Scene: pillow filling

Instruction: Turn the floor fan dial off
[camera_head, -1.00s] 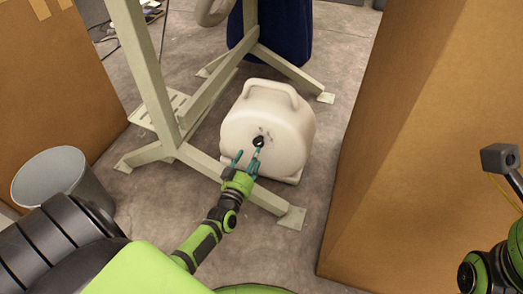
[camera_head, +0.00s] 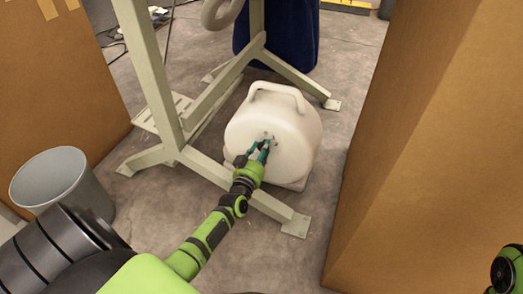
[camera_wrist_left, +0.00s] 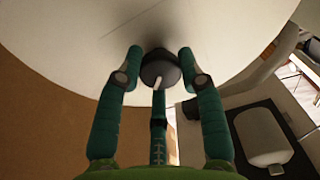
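The floor fan (camera_head: 288,120) is a rounded white housing with a top handle, standing on the concrete floor. Its dark round dial (camera_wrist_left: 160,68) shows in the left wrist view, with a white pointer directed down in that picture. My left gripper (camera_head: 264,146) reaches the fan's front face and hides most of the dial in the head view. In the left wrist view its teal fingers (camera_wrist_left: 158,75) are spread, two at the sides of the dial and one below. Gaps show beside the side fingers; contact of the lower finger is unclear. My right gripper is out of view.
A pale metal frame (camera_head: 155,80) stands left of the fan, one foot crossing in front of it under my left arm. A large cardboard box (camera_head: 430,150) rises on the right. A grey bin (camera_head: 55,180) stands at left, before another cardboard box (camera_head: 50,100).

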